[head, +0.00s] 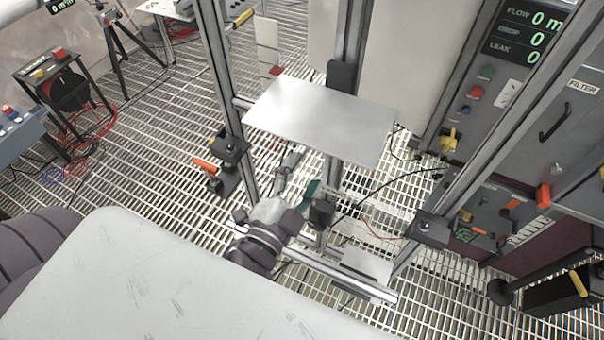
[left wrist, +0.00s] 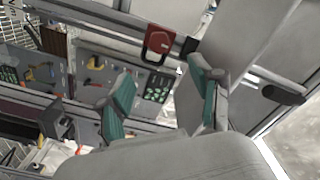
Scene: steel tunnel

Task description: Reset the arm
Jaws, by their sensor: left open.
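My left gripper (head: 298,180) is below the middle of the head view, by the lower part of an upright metal frame (head: 222,75). Its fingers with teal pads point away from me, under the near edge of a flat pale plate (head: 325,118). In the left wrist view the gripper (left wrist: 163,100) is open, with a clear gap between the two teal pads and nothing held. Whether it touches the frame I cannot tell. My right gripper is in neither view.
A control cabinet with a lit display (head: 520,35) stands at the right. A black stand with a reel (head: 65,85) and cables are at the left. A red padlock-like part (left wrist: 158,42) hangs near the fingers. Open grating floor (head: 140,150) lies left of the frame.

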